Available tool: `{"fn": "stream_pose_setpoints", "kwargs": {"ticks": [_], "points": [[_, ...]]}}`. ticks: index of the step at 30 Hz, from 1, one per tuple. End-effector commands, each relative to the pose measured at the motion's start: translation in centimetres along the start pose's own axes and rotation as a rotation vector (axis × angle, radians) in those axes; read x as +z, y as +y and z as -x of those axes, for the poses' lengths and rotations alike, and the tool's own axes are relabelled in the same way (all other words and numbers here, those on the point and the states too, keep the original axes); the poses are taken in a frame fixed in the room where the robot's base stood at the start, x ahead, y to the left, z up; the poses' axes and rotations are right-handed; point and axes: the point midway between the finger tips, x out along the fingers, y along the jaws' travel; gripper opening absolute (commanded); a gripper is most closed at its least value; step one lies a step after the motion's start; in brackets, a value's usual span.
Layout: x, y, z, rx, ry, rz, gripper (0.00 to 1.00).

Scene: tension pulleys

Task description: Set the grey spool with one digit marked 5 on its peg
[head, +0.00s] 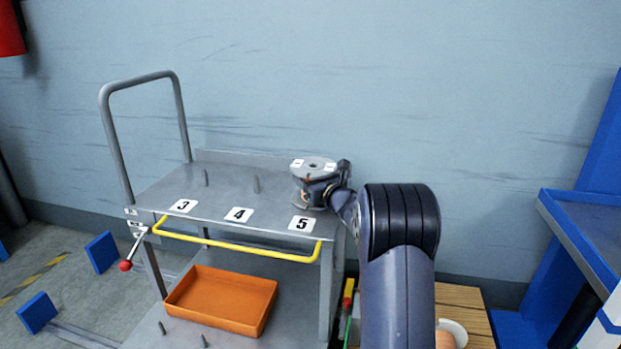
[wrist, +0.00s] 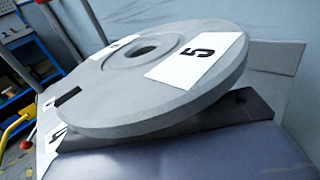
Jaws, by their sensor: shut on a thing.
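The grey spool (head: 313,167) is in my gripper (head: 322,190) at the right end of the cart's top shelf, behind the label 5 (head: 301,223). In the wrist view the spool (wrist: 120,100) fills the middle, with a white label 5 (wrist: 196,54) on its flange and a hole in its centre. My gripper is shut on the spool; its fingertips are mostly hidden by it. The peg behind label 5 is not visible, and I cannot tell whether the spool is around it or above it.
Two bare pegs stand behind label 3 (head: 183,206) and label 4 (head: 239,215). A yellow bar (head: 240,247) runs along the cart's front edge. An orange tray (head: 222,299) sits on the lower shelf. The wall is close behind the cart. A blue-framed table (head: 580,240) stands at right.

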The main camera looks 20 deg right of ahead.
Motion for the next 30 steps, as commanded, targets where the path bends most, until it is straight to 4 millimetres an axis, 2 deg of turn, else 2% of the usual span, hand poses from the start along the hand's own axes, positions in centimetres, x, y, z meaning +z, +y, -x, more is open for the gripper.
{"fn": "stream_pose_setpoints", "kwargs": {"ticks": [1,4,5,13,23,26,30], "points": [[-0.6,0.0,0.0,0.0,0.01,-0.002,0.2],[-0.7,0.0,0.1,-0.001,0.012,-0.003,0.2],[-0.8,0.0,0.1,-0.001,0.012,-0.003,0.63],[-0.5,0.0,0.0,-0.001,0.008,-0.002,0.85],[-0.4,0.0,0.4,-0.001,0.009,-0.002,0.86],[-0.3,-0.1,1.3,-0.002,0.009,-0.002,0.86],[-0.1,-0.1,3.5,-0.003,0.008,-0.003,0.86]]}}
